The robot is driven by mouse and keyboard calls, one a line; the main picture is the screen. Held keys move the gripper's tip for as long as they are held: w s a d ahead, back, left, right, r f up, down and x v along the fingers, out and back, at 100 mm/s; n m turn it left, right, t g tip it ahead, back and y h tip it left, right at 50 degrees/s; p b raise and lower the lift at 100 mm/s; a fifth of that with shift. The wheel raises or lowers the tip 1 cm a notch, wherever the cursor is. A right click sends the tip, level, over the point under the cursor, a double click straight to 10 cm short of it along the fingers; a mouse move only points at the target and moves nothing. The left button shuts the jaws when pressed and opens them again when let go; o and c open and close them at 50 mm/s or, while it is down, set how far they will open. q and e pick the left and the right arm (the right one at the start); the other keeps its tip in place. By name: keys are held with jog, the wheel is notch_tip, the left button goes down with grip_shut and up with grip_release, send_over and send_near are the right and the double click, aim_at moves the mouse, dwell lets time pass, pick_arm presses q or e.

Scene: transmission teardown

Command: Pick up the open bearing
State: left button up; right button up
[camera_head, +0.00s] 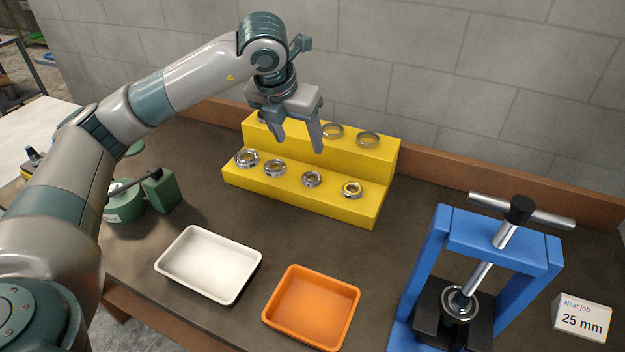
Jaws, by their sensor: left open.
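A yellow two-step rack (300,203) holds several ring-shaped bearings. On its lower step are a far left bearing (246,158), a second bearing (275,168), a third bearing (312,179) and a right-end bearing (351,188) with yellow showing inside it. On its upper step, thin rings sit at the middle (332,131) and right (368,140); another is partly hidden behind my gripper. I cannot tell for sure which is the open bearing. My left gripper (297,143) is open and empty, pointing down above the rack. My right gripper is not in view.
A white tray (207,264) and an orange tray (311,307) lie empty in front. A blue press (505,246) with a bearing (459,303) under its screw stands right, beside a "25 mm" card (582,318). A green vise (160,190) stands left.

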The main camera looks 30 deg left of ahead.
pick_arm(q)
jog(key=p, duration=0.5)
send_over(308, 183)
jog(key=s, duration=0.1)
jog(key=f, duration=1)
jog(key=shift+s+d+f, duration=0.15)
jog(key=shift+d+f, duration=0.15)
jog(key=shift+f, duration=0.35)
